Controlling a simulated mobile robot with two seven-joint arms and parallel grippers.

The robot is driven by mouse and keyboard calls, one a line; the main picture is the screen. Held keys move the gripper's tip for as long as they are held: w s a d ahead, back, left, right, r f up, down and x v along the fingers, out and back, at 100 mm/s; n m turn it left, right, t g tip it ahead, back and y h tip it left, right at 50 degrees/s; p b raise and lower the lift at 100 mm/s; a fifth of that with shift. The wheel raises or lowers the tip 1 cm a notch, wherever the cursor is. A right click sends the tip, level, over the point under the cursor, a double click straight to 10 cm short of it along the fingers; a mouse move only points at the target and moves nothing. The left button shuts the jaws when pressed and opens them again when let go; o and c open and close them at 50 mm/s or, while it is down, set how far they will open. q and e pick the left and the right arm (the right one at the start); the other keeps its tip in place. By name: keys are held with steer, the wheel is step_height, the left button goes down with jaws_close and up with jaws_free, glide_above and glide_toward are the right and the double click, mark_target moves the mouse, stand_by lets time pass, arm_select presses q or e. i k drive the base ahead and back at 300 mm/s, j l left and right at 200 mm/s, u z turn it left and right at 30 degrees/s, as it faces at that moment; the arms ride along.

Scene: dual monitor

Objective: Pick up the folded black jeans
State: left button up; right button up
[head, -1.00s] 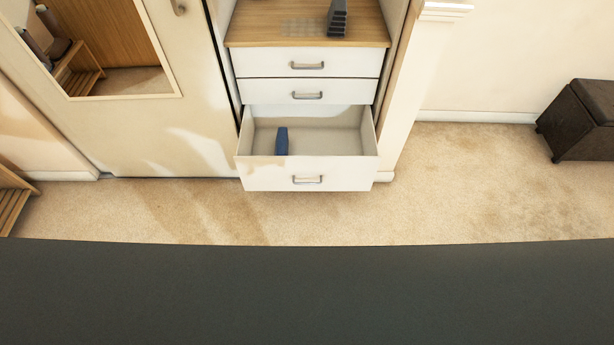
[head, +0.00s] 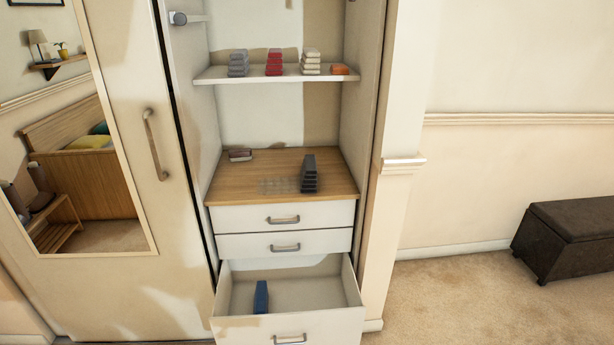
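A dark grey to black stack of folded cloth (head: 309,175), which looks like the folded black jeans, stands on the wooden top (head: 235,183) of the drawer unit inside the open wardrobe. Several flat layers show one above another. Neither of my grippers is in the head view, so I cannot tell whether they are open or shut.
The bottom drawer (head: 320,326) is pulled out, with a blue folded item (head: 261,297) inside. Faint, see-through folded shapes (head: 278,186) lie left of the dark stack. Above, a shelf (head: 215,76) holds folded clothes. A mirrored door (head: 165,270) is left, a dark ottoman (head: 580,225) right.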

mark_target(308, 173)
steer(key=i+l+z, duration=0.1)
steer(key=i+l, duration=0.2)
steer(key=i, duration=0.15)
steer(key=i+l+z, duration=0.15)
steer(key=i, duration=0.3)
steer(key=i+l+z, duration=0.1)
steer(key=i+l, duration=0.2)
steer(key=i, duration=0.2)
